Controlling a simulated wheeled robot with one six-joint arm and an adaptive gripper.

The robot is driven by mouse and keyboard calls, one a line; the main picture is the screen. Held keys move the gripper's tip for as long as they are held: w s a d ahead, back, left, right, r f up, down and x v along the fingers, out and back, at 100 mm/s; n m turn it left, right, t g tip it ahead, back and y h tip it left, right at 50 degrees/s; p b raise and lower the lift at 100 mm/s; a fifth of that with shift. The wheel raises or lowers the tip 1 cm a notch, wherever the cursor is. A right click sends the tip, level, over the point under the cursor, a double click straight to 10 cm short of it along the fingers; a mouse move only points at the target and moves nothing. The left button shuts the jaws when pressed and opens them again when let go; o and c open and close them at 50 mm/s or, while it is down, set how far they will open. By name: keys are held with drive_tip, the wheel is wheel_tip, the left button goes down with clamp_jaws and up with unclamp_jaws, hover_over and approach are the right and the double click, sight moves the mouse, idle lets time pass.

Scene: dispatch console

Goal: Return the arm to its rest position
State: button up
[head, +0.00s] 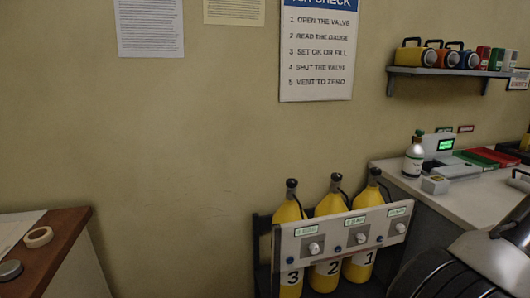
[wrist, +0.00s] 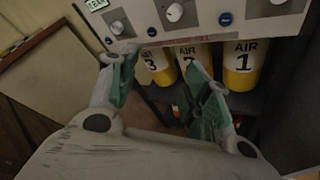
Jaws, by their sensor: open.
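My gripper (wrist: 163,92) shows in the wrist view with its two green-padded fingers spread apart and nothing between them. It is in front of the lower edge of the white gauge panel (wrist: 215,18), close to the yellow air cylinders. Cylinder 1 (wrist: 243,70) is on the right, with cylinders 2 and 3 partly hidden behind the fingers. In the head view the gripper does not show; a dark and grey part of my arm (head: 480,265) fills the lower right corner.
The rack's panel (head: 340,238) has knobs and small green displays. A white counter (head: 465,200) with a bottle (head: 413,158) stands on the right, below a wall shelf (head: 450,72). A wooden desk (head: 55,250) with a tape roll (head: 38,237) is at left.

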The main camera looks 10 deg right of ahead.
drive_tip(key=s+a+r+n+g+h, duration=0.1)
drive_tip(key=s+a+r+n+g, duration=0.25)
drive_tip(key=r+n+g, duration=0.6)
drive_tip(key=s+a+r+n+g, duration=0.3)
drive_tip(key=s+r+n+g, duration=0.15)
drive_tip(key=n, duration=0.95)
drive_tip(key=w+a+r+n+t+h, duration=0.2)
drive_tip(key=a+r+n+h, duration=0.1)
drive_tip(key=r+n, duration=0.4)
drive_tip(key=w+a+r+n+t+h, duration=0.2)
drive_tip(key=a+r+n, duration=0.4)
drive_tip(key=r, duration=0.5)
drive_tip(key=shift+w+a+r+n+t+h, duration=0.15)
drive_tip(key=shift+a+r+n+t+h, duration=0.15)
drive_tip(key=shift+t+h, duration=0.6)
